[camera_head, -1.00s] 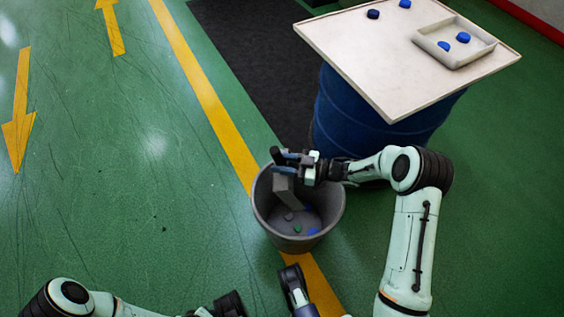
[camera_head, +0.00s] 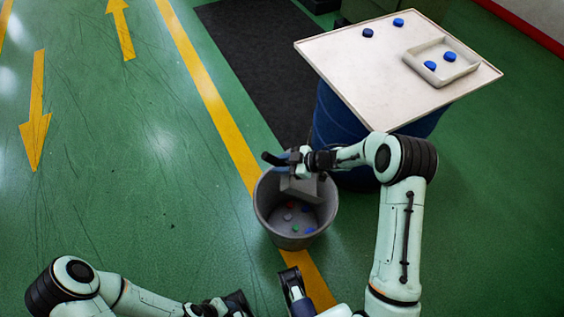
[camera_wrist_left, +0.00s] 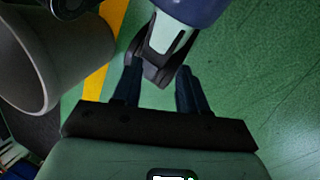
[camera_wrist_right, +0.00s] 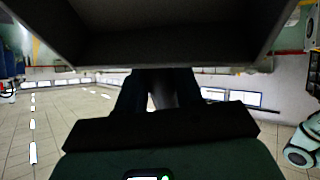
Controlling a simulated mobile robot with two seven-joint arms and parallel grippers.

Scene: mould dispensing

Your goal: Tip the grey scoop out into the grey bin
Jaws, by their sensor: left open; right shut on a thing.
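The grey bin (camera_head: 264,215) stands on the green floor, with several small coloured pieces on its bottom, including red, green and blue. My right gripper (camera_head: 296,160) is above the bin's far rim, shut on the grey scoop (camera_head: 301,188). The scoop hangs over the bin's mouth, tilted. In the right wrist view the scoop (camera_wrist_right: 175,45) fills the top, its hollow dark and no pieces seen in it. My left gripper (camera_wrist_left: 157,88) is open and empty, low near the bin. The bin (camera_wrist_left: 70,60) also shows in the left wrist view.
A pale table top (camera_head: 370,70) on a blue drum (camera_head: 335,120) stands behind the bin at the right. It bears loose blue pieces (camera_head: 398,22) and a square tray (camera_head: 465,70) with blue pieces. A dark mat (camera_head: 265,70) lies on the floor. The left floor is clear.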

